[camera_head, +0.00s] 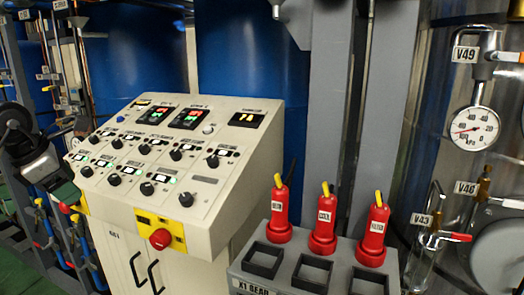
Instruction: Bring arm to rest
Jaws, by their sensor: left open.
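My left gripper (62,187) shows at the left edge of the head view, with my dark arm coming in from the left. It is open, and I see nothing held in it. It is in front of the left side of a cream control console (215,205) and seems apart from it. The far part of my left arm is cut off by the picture edge. My right gripper is not in view.
The console carries knobs, lit displays and a red emergency button (160,239). A grey rack (335,258) holds three red handheld devices (323,225). Pipes with valves stand at the left, near my arm. A pressure gauge (474,128) and valves are at the right.

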